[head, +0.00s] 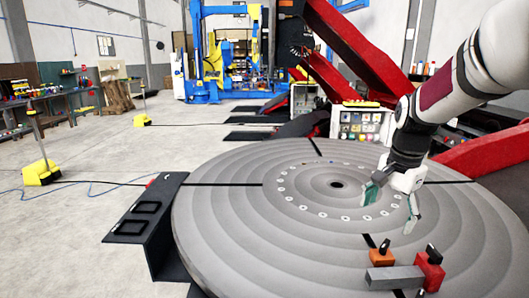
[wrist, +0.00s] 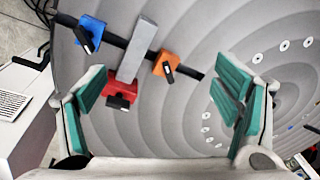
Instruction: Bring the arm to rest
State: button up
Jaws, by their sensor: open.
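My gripper (head: 391,205) hangs over the right part of the large round grey positioner table (head: 230,215) in the head view. In the wrist view my gripper (wrist: 165,105) is open, with its green-lined fingers wide apart and nothing between them. A grey metal bar (head: 394,278) lies on the table near its front edge, beside a red clamp (head: 430,270) and an orange clamp (head: 381,256). In the wrist view the bar (wrist: 136,50) lies beyond the fingers, and a blue clamp (wrist: 90,32) also shows.
A dark bracket (head: 145,220) stands at the table's left edge. Red positioner arms (head: 350,50) rise behind the table. Yellow-based posts (head: 41,172) and a cable stand on the open floor at left. A workbench (head: 45,95) stands at far left.

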jog(key=s+a+r+n+t, duration=0.1)
jog(key=s+a+r+n, duration=0.25)
jog(key=s, duration=0.35)
jog(key=s+a+r+n+t, duration=0.1)
jog(key=s+a+r+n, duration=0.25)
jog(key=s, duration=0.35)
jog(key=s+a+f+n+t, duration=0.1)
jog(key=s+n, duration=0.4)
jog(key=s, duration=0.8)
jog(key=shift+a+f+n, duration=0.25)
jog(key=shift+a+n, duration=0.05)
jog(key=shift+a, duration=0.45)
